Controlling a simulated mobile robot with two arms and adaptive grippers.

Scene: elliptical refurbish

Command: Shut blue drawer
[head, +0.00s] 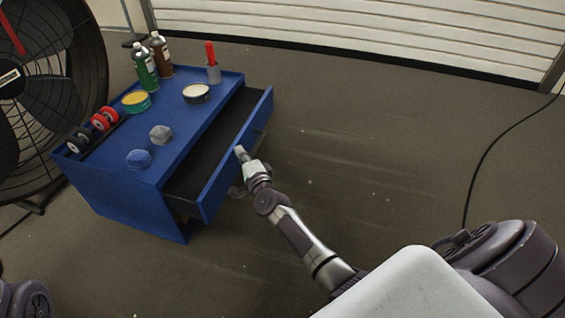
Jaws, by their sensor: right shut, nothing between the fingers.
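The blue drawer (218,180) sticks out from the right side of a low blue cabinet (120,208). It stands open, and its dark inside shows as a long gap along the cabinet top. My right gripper (240,152) is at the drawer's front panel, near the middle of its top edge. It is shut and empty; whether it touches the panel I cannot tell. My left gripper is not in view.
On the cabinet top stand a green bottle (145,68), a brown bottle (160,55), round tins (196,93), tape rolls (104,118) and cloths (160,134). A large fan (60,90) stands at left. A black cable (490,150) lies right. The floor between is clear.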

